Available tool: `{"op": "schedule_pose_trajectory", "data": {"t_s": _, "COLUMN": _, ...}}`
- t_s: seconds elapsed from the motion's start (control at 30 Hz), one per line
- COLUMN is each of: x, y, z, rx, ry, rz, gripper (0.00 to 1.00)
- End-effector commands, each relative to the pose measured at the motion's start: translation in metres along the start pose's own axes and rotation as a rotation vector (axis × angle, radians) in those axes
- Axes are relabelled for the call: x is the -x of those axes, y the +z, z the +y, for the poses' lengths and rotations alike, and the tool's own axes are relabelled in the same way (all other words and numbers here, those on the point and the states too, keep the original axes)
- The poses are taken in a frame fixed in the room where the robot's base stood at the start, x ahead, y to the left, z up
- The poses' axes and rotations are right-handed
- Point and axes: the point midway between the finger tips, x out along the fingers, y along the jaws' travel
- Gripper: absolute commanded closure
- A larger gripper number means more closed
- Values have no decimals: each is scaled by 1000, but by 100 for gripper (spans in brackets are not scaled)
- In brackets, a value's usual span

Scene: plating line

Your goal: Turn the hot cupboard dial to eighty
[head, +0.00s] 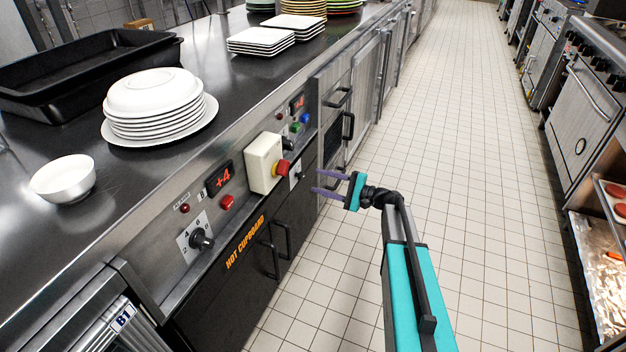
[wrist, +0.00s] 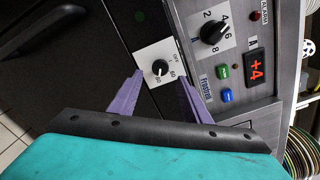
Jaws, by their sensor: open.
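The small black dial (wrist: 160,67) sits on a white plate with printed marks, including OFF and what look like 60 and 80. Its small white pointer mark is too small to read surely.
A cream box with a red stop button (head: 264,162) juts out left of the dial. A larger numbered knob (head: 201,240) is farther left. Green and blue buttons (wrist: 224,83) are close by. Plates (head: 155,105) stand on the counter. The tiled aisle (head: 440,130) is clear.

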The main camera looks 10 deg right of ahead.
Motion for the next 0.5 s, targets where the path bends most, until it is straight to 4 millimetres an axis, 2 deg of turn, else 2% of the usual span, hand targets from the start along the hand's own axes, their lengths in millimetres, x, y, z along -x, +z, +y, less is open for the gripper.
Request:
{"op": "schedule_pose_trajectory", "data": {"t_s": 0.3, "x": 53, "y": 0, "z": 0, "rx": 0, "ry": 0, "rz": 1, "gripper": 56}}
{"op": "schedule_pose_trajectory", "data": {"t_s": 0.5, "x": 76, "y": 0, "z": 1, "rx": -1, "ry": 1, "rz": 0, "gripper": 56}}
